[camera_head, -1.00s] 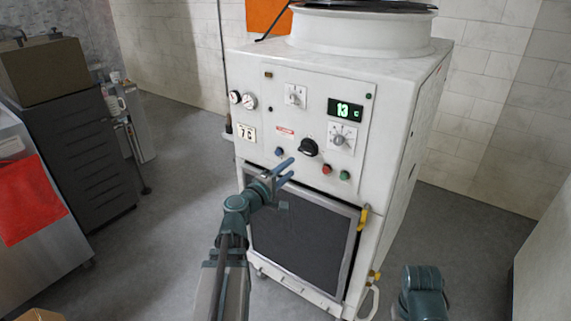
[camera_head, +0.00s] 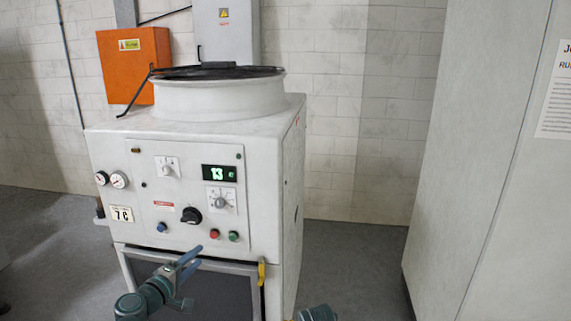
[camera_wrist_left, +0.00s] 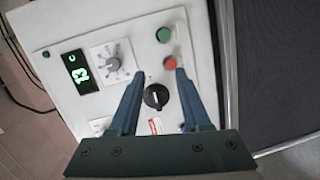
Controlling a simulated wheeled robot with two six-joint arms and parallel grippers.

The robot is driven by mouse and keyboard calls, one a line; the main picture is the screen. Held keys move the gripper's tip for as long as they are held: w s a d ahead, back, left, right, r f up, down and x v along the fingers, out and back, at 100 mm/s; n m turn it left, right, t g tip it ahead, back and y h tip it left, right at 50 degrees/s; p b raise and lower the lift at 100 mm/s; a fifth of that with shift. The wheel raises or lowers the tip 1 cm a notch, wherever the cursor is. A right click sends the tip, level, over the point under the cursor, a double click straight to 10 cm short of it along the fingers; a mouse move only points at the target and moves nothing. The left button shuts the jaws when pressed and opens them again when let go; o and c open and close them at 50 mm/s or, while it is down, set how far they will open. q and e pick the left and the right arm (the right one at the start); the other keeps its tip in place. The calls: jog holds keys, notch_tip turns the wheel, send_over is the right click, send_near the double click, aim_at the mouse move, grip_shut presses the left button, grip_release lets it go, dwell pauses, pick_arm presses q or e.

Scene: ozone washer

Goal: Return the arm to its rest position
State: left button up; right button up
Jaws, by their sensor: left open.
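My left gripper (camera_head: 194,259) is at the bottom of the head view, in front of the machine's lower panel edge and door top. Its blue fingers are open and empty. In the left wrist view, the open fingers (camera_wrist_left: 160,74) point at the control panel with a gap between them. The black knob (camera_wrist_left: 156,96) shows between the fingers, with the red button (camera_wrist_left: 170,62) and green button (camera_wrist_left: 163,35) beyond. I cannot tell if a finger touches the panel. A piece of my right arm (camera_head: 316,313) shows at the bottom edge; its gripper is out of frame.
The white washer machine (camera_head: 265,150) stands close ahead, its display (camera_head: 219,173) reading 13. A yellow handle (camera_head: 262,274) is on its door (camera_head: 222,290). An orange box (camera_head: 134,62) is on the wall behind. A tall pale cabinet (camera_head: 475,160) stands right, with floor between.

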pick_arm(q)
jog(key=s+d+f+m+g+h+p, duration=0.1)
jog(key=s+d+f+m+g, duration=0.25)
jog(key=d, duration=0.35)
jog(key=s+d+f+m+g+p, duration=0.1)
jog(key=s+d+f+m+g, duration=0.2)
jog(key=d, duration=0.4)
jog(key=s+d+f+m+g+h+p, duration=0.1)
jog(key=d+f+m+g, duration=0.25)
jog(key=d, duration=0.35)
jog(key=s+d+f+m+g+y+p, duration=0.1)
jog(key=s+m+g+y, duration=0.5)
jog(key=s, duration=0.6)
jog(key=shift+s+d+f+m+y+p, duration=0.3)
jog(key=shift+f+m+y+p, duration=0.1)
jog(key=shift+f+y+p, duration=0.65)
